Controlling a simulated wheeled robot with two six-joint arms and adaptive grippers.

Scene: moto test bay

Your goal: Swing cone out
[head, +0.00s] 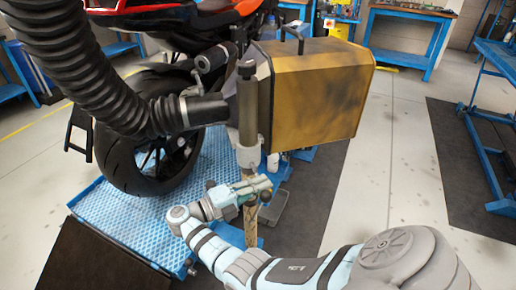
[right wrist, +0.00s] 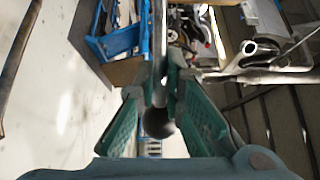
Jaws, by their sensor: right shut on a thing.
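The dark cone (head: 205,108) sits on the end of a black corrugated hose (head: 85,65), behind a light clamp ring. It lies beside the motorcycle's rear wheel, just under the silencer (head: 213,59), and its right end meets the upright post (head: 248,115). I cannot tell whether cone and silencer touch. My right gripper (head: 256,188) is low on the post, below the yellow box. In the right wrist view its green fingers (right wrist: 162,95) are closed around a thin rod handle (right wrist: 160,45) with a dark ball end (right wrist: 158,123). My left gripper is not in view.
The yellow box (head: 318,95) stands right of the post. The motorcycle's rear wheel (head: 150,135) is on a blue ramp (head: 125,215). A small grey tray (head: 273,208) lies near the post.

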